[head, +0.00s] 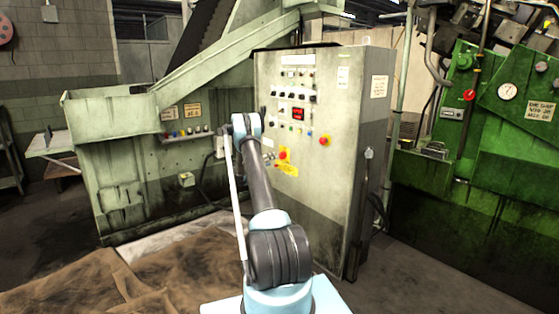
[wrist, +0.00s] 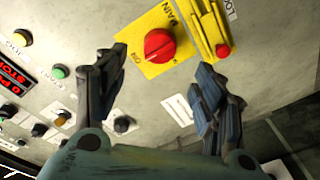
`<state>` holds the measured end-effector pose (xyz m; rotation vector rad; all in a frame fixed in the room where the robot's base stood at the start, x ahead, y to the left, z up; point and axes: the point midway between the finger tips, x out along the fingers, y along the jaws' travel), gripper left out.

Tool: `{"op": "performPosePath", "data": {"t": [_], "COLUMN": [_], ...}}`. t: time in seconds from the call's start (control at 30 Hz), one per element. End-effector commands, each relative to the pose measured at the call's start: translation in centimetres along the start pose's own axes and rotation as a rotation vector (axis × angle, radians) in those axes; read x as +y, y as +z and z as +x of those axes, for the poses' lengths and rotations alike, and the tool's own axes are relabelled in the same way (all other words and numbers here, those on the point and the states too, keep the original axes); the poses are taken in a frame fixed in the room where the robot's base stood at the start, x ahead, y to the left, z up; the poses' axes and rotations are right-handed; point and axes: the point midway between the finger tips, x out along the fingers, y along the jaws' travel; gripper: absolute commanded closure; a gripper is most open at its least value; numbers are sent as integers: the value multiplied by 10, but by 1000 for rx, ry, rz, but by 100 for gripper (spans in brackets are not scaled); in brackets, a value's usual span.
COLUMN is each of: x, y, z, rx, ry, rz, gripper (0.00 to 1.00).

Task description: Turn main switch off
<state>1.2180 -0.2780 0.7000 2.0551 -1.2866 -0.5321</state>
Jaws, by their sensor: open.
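The main switch (wrist: 160,46) is a round red knob on a yellow plate (wrist: 133,65) marked MAIN and ON in the wrist view. My gripper (wrist: 164,60) is open and empty. Its two dark fingers stand to the left and right of the knob in the picture, with the knob between them near the tips. I cannot tell whether either finger touches it. In the head view my arm reaches toward the grey control cabinet (head: 345,95), and the gripper cannot be made out clearly. Red controls show on the cabinet's front there.
A yellow lever block (wrist: 203,25) sits right of the switch. A red display (wrist: 12,78), a green button (wrist: 60,72) and dark knobs lie left. Green machinery (head: 480,150) stands right of the cabinet. Brown cloth (head: 150,278) covers floor at lower left.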

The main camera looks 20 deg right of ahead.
Motion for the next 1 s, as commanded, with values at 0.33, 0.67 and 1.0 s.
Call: {"op": "performPosePath", "data": {"t": [0.33,0.67,1.0], "x": [1,0,0], "y": [0,0,0], "z": [61,89,91], "rx": [-1,0,0], "ry": [1,0,0], "rz": [0,0,0], "gripper": [37,37,43]}}
